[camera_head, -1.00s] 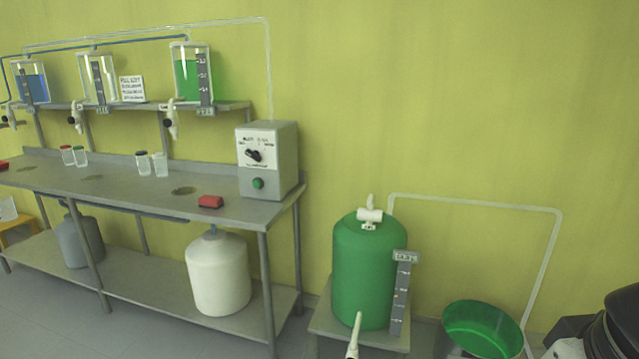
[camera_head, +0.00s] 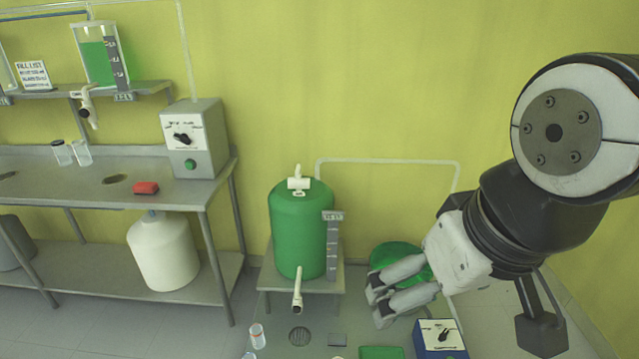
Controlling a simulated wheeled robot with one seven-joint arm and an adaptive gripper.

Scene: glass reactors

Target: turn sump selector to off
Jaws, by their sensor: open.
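Two boxes carry a black selector knob. A blue box (camera_head: 428,352) with a white top face and a black knob (camera_head: 446,336) stands at the bottom edge, partly cut off. A grey control box (camera_head: 210,150) on the bench's right end has a white panel, a black knob (camera_head: 183,138) and a green button (camera_head: 190,162). Labels on both are too small to read, so I cannot tell which is the sump selector. My gripper (camera_head: 376,299) is open and empty, left of and above the blue box in the picture, apart from it.
A green tank (camera_head: 298,235) with a tap stands on a low stand, left of my gripper. A green basin (camera_head: 385,255) is partly hidden behind my gripper. A red object (camera_head: 146,188) lies on the steel bench (camera_head: 195,192). Small vessels stand near the bottom edge.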

